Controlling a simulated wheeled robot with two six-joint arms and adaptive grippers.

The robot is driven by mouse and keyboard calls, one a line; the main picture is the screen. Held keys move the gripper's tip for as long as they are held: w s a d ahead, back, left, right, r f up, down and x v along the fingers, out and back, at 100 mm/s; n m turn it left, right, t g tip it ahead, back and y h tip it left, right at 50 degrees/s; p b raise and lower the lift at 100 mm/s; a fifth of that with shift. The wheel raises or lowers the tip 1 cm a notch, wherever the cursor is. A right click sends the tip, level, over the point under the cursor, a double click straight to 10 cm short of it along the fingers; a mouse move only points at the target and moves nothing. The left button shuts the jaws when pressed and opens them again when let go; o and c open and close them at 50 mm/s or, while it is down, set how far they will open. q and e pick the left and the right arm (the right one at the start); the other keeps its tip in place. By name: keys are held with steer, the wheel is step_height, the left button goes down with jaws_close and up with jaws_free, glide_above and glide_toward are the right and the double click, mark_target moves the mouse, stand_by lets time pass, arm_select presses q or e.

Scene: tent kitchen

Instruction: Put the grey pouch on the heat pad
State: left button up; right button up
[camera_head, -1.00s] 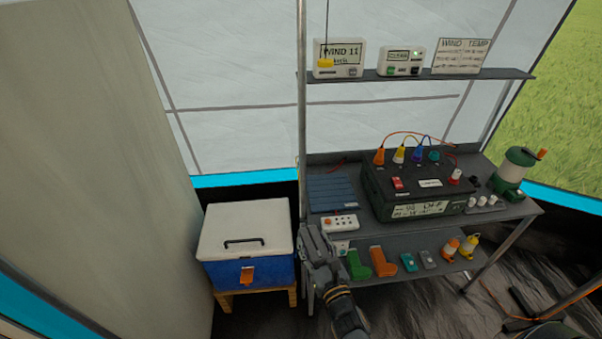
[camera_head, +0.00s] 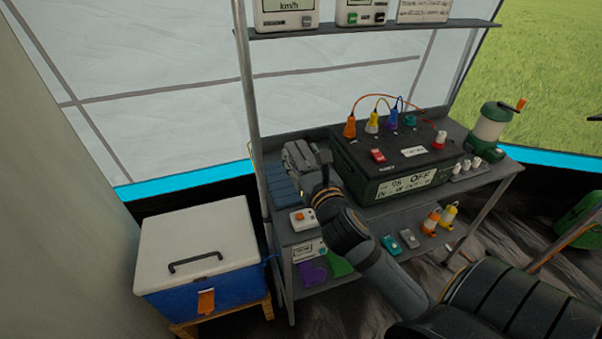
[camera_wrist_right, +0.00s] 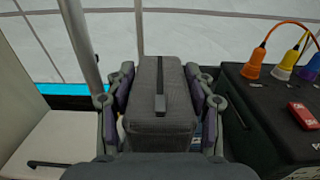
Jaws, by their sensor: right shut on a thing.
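The grey pouch (camera_head: 297,154) is held over the left end of the shelf unit's top. In the right wrist view the pouch (camera_wrist_right: 160,85), with a dark strap down its middle, sits between both fingers. My right gripper (camera_wrist_right: 160,100) is shut on its sides; it also shows in the head view (camera_head: 308,166). The blue ribbed heat pad (camera_head: 281,187) lies on the top at the left, partly hidden by the pouch and gripper. I cannot tell whether the pouch touches the pad. My left gripper is not in view.
A black power box (camera_head: 395,165) with coloured plugs stands just right of the gripper. A white control box (camera_head: 302,219) with an orange button is at the pad's front. A shelf post (camera_head: 247,80) rises at the left. A blue cooler (camera_head: 200,255) stands lower left.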

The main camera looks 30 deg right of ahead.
steer(key=w+d, duration=0.1)
steer(key=w+d+f, duration=0.1)
steer(key=d, duration=0.1)
steer(key=shift+w+f, duration=0.25)
steer(key=shift+w, duration=0.15)
steer(key=w+d+f+b, duration=0.1)
steer(key=w+d+f, duration=0.1)
steer(key=f, duration=0.1)
steer(key=w+d+f+b, duration=0.1)
steer(key=w+d+f, duration=0.1)
steer(key=f, duration=0.2)
steer(key=w+d+f+b, duration=0.1)
steer(key=w+d+f, duration=0.1)
steer(key=f, duration=0.2)
steer(key=shift+w+d, duration=0.25)
steer(key=shift+w, duration=0.1)
steer(key=shift+f, duration=0.25)
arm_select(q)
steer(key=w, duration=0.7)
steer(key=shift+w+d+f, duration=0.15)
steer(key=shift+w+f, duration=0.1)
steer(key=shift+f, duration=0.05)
arm_select(e)
steer(key=shift+r, duration=0.1)
